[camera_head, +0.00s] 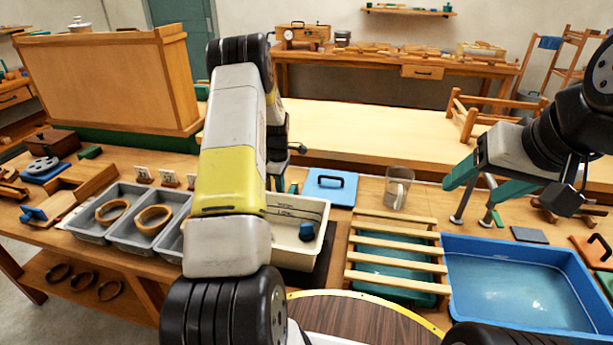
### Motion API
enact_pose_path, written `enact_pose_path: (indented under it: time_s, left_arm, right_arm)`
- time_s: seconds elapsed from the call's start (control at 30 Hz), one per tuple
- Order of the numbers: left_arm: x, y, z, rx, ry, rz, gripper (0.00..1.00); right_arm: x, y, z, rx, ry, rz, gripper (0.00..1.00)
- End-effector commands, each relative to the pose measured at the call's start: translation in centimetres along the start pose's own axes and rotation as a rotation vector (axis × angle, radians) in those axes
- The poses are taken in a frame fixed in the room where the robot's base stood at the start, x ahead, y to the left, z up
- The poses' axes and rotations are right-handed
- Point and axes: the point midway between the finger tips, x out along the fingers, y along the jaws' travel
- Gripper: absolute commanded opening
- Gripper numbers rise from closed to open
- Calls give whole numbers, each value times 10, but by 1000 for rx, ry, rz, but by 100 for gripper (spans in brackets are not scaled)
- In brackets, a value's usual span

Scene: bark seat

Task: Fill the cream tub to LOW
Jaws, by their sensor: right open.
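The cream tub (296,256) stands on the bench in the middle, partly hidden behind my left arm. Marked lines with small writing show on its inner back wall, too small to read surely. A dark blue object is in it; I cannot tell its water level. A clear jug with a handle (398,188) stands behind the slatted rack. A blue basin (449,290) holding water is at the right. My right gripper (473,217) is open and empty above the bench, behind the basin and right of the jug. My left gripper is mostly hidden behind its own arm.
A wooden slatted rack (395,248) lies over a green tray between tub and basin. A blue lid (330,187) with a dark handle lies behind the tub. Grey trays (120,232) with wooden rings are at the left. A dark flat block (528,234) lies behind the basin.

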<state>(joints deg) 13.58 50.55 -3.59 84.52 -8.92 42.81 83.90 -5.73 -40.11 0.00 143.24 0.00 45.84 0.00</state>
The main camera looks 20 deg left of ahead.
Motion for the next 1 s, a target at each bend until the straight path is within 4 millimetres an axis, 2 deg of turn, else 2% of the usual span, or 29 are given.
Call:
enact_pose_path:
  time_s: [0.7, 0.87, 1.0]
  left_arm:
    - [0, -2, 48, 1, 0, 1, 0]
    - [-4, -2, 46, -1, 0, 2, 0]
    - [-16, -2, 47, 0, 0, 2, 0]
  right_arm:
    - [0, 0, 0, 0, 0, 0, 66]
    - [0, 0, 0, 0, 0, 0, 66]
    - [0, 0, 0, 0, 0, 0, 66]
